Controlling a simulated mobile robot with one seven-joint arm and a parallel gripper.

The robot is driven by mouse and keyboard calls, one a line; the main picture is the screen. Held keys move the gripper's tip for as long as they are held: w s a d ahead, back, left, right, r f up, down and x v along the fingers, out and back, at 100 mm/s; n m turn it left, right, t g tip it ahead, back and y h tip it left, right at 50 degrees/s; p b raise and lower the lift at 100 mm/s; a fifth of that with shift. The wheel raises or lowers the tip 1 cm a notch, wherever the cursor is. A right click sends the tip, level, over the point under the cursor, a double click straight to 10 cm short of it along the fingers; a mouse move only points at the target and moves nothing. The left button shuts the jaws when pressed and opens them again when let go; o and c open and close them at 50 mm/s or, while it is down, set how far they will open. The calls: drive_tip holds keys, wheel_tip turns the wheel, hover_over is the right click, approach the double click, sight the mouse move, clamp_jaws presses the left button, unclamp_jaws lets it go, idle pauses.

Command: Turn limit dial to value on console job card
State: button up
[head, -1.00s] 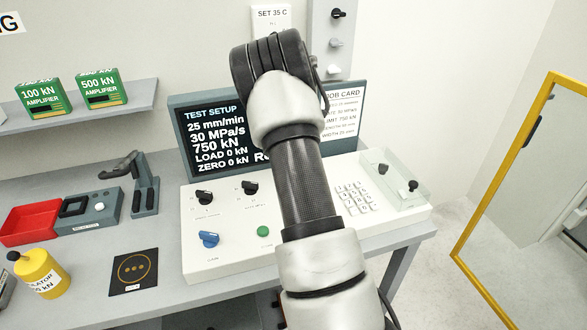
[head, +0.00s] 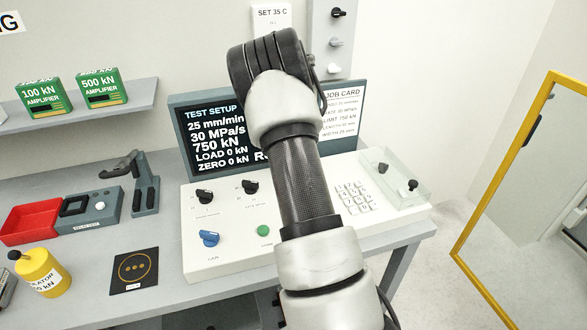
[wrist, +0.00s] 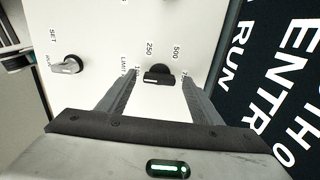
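The limit dial (wrist: 158,75) is a black knob on the white console top in the wrist view. Labels 250 and 500 stand beside it, and two more labels are partly hidden by the fingers. I cannot tell its pointed mark. My gripper (wrist: 160,88) is open, with one finger on each side of the dial and visible gaps to it. In the head view my arm hides the dial and gripper. The console screen (head: 212,135) reads 25 mm/min, 30 MPa/s, 750 kN, load 0 kN. The job card (head: 345,112), partly covered by my arm, shows limit 750 kN.
Two black knobs (head: 204,197), a blue knob (head: 208,238) and a green button (head: 263,231) sit on the console left of my arm. A keypad (head: 356,199) and a clear cover (head: 398,180) are to its right.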

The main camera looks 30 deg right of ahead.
wheel_tip(320, 180, up, 17)
drive_tip(key=shift+r, duration=0.2)
idle(0.5)
idle(0.4)
